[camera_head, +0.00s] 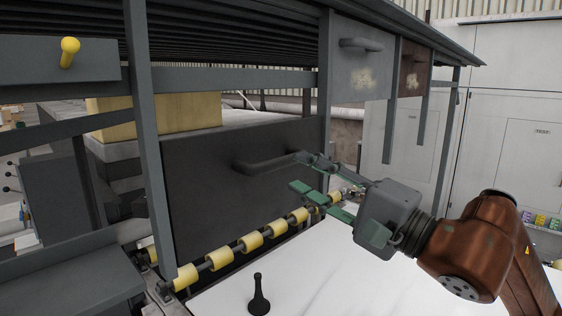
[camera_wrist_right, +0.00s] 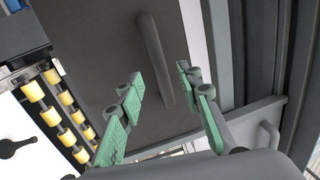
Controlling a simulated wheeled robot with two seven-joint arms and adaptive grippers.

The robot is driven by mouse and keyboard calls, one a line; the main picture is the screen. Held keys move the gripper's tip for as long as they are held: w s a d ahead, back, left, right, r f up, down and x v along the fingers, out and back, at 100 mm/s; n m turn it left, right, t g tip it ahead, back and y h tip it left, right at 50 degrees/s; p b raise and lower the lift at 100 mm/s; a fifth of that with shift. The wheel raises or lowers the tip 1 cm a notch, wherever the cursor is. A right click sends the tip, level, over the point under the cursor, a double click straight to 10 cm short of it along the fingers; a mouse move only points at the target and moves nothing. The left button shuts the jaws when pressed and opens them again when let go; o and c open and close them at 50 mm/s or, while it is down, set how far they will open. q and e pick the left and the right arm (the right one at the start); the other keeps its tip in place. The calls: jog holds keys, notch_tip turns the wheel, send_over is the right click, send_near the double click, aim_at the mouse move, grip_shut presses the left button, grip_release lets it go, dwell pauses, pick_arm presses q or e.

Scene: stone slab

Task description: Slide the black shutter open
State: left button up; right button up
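The black shutter (camera_head: 215,175) is a flat dark panel standing upright between two grey posts, just behind a row of rollers. A dark bar handle (camera_head: 268,164) sticks out near its right side. In the right wrist view the handle (camera_wrist_right: 150,50) runs down the dark shutter (camera_wrist_right: 95,30). My right gripper (camera_head: 303,173) is at the right end of the handle, its green-padded fingers apart. In the wrist view the handle's lower end appears between the spread fingers (camera_wrist_right: 160,78); I cannot tell whether they touch it. My left gripper is out of view.
Yellow rollers (camera_head: 250,241) line the shutter's foot. A small black flared object (camera_head: 259,299) stands on the white surface (camera_head: 320,275) in front. A grey post (camera_head: 150,130) stands to the left, and a grey door with a handle (camera_head: 357,65) hangs above right.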

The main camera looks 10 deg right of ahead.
aim_at(284, 164)
jog(key=p+x, duration=0.1)
jog(key=x, duration=0.4)
jog(key=shift+w+a+r, duration=0.1)
jog(key=shift+w+a, duration=0.05)
jog(key=shift+a, duration=0.1)
jog(key=shift+w+a, duration=0.35)
jog(key=shift+w, duration=0.2)
jog(key=shift+c, duration=0.5)
grip_shut()
